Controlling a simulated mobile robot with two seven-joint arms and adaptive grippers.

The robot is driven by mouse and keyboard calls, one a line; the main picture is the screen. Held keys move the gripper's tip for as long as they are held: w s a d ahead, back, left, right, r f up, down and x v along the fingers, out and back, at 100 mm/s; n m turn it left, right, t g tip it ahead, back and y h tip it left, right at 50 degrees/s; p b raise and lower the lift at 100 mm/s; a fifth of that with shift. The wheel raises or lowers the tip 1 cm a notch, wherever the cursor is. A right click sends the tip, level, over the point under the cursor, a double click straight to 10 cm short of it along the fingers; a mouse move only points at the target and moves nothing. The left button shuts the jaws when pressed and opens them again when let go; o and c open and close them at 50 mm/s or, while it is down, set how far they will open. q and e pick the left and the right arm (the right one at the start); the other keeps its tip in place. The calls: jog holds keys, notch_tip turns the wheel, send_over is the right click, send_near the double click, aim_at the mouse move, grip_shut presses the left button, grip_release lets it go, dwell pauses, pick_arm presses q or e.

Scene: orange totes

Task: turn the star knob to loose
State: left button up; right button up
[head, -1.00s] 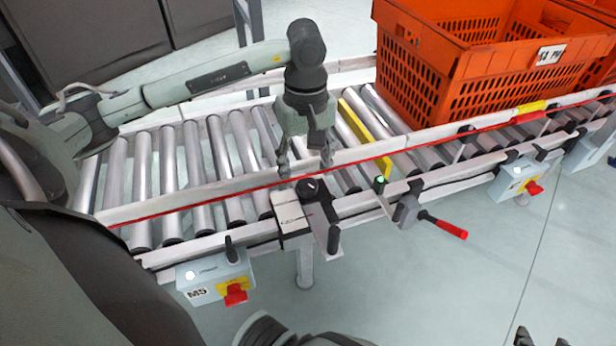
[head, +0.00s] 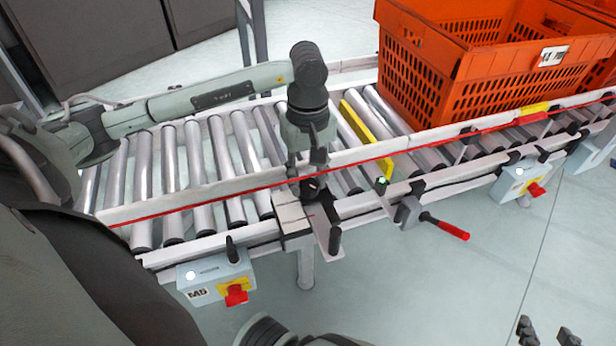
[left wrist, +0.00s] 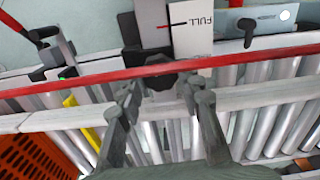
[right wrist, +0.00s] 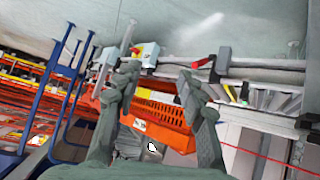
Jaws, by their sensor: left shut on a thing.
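The black star knob (head: 313,187) sits on the near rail of the roller conveyor, beside a white plate (head: 292,219). In the left wrist view, the knob (left wrist: 160,74) lies between my left fingertips, and the plate (left wrist: 192,35) reads "FULL". My left gripper (head: 308,173) points down from above and is shut on the knob, hiding part of it. My right gripper (head: 547,335) is at the bottom right corner of the head view, away from the conveyor. In the right wrist view it (right wrist: 160,70) is open and empty.
A red-handled lever (head: 445,226) juts out right of the knob. A yellow bar (head: 366,134) lies across the rollers. An orange tote (head: 420,85) stands on the conveyor at right. An M5 control box (head: 215,278) hangs at the front left. Floor in front is open.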

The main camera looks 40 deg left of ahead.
aim_at(307, 184)
pick_arm(q)
jog(key=n+b, duration=0.2)
jog(key=n, duration=0.2)
jog(key=shift+f+n, duration=0.1)
jog(key=shift+n, duration=0.2)
jog(key=n+b, duration=0.1)
jog(key=n, duration=0.4)
jog(key=shift+s+n+b, duration=0.1)
jog(key=shift+n+b, duration=0.2)
jog(key=shift+b, duration=0.05)
jog(key=shift+n, duration=0.9)
pick_arm(e)
jog(key=w+a+r+t+y, duration=0.1)
jog(key=a+r+t+y, duration=0.2)
jog(key=r, duration=0.6)
jog(key=w+a+r+t+y, duration=0.1)
jog(key=a+r+t+y, duration=0.2)
jog(key=a+r+t, duration=0.3)
jog(key=shift+a+r+n+t, duration=0.4)
jog(key=shift+a+r, duration=0.2)
jog(key=shift+r, duration=1.05)
pick_arm(q)
jog(key=o, duration=1.1)
jog(key=shift+o, duration=0.2)
notch_tip(307, 184, up, 12)
